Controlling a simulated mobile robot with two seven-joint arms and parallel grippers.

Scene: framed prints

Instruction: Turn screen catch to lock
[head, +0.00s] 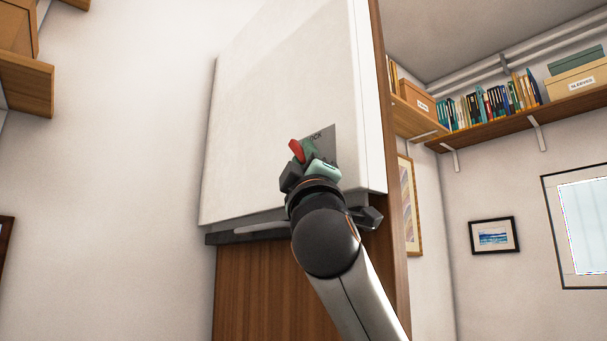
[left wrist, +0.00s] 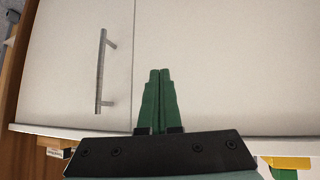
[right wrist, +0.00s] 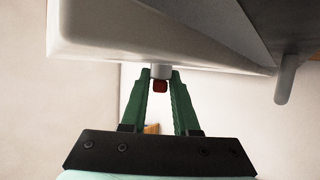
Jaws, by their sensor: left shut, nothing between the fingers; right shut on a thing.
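The red screen catch (head: 297,151) sticks out beside the fingers of my right gripper (head: 309,153), in front of the large white screen housing (head: 285,85). A grey plate (head: 328,137) behind it bears lettering, partly hidden, of which "OCK" can be read. In the right wrist view, my right gripper's green fingers (right wrist: 160,78) close at their tips on the catch, whose red end (right wrist: 160,86) shows between them below a pale stub. My left gripper (left wrist: 160,74) is shut and empty in the left wrist view, in front of white cabinet doors; the head view does not show it.
The housing is mounted on a wooden panel (head: 250,290), with a dark bar (head: 225,238) under its lower edge. Shelves with books and boxes (head: 585,78) and framed pictures (head: 494,236) are at the right. A metal door handle (left wrist: 101,72) is left of my left fingers.

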